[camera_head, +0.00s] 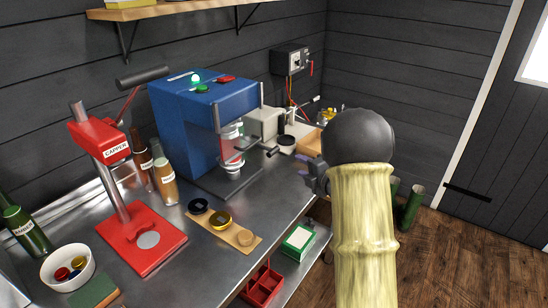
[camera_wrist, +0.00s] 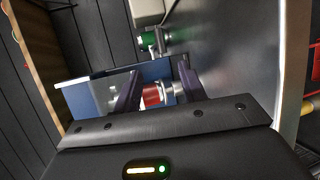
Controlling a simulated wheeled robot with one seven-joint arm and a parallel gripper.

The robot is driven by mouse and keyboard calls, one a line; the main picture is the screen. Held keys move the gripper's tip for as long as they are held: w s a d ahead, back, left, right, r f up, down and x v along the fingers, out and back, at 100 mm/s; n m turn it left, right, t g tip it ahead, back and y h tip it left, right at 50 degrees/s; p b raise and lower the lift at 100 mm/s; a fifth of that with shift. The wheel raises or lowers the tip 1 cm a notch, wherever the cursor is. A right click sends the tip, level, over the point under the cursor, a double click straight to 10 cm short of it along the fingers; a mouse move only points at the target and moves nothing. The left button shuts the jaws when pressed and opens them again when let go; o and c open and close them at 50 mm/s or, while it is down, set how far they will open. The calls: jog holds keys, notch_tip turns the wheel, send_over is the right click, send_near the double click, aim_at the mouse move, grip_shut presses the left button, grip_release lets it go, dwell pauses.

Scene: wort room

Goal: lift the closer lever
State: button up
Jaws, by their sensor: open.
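No part in view is labelled as a closer, so I cannot tell which lever the task means. A red stand labelled CAPPER (camera_head: 117,149) has a long black-handled lever (camera_head: 142,76) on a red arm, raised and tilted. My gripper (camera_head: 303,172) is right of the blue machine, partly hidden by my arm. In the wrist view its two dark fingers (camera_wrist: 157,86) are apart, with a red and silver part (camera_wrist: 151,94) showing beyond them; I see nothing held.
A beige machine (camera_head: 264,122) with a dark knobbed handle (camera_head: 272,153) stands beyond the blue one. A wall box (camera_head: 290,60) carries a red lever.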

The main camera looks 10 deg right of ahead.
aim_at(276, 152)
jog(key=p+x, duration=0.3)
jog(key=x, duration=1.4)
jog(key=shift+w, duration=0.25)
grip_shut()
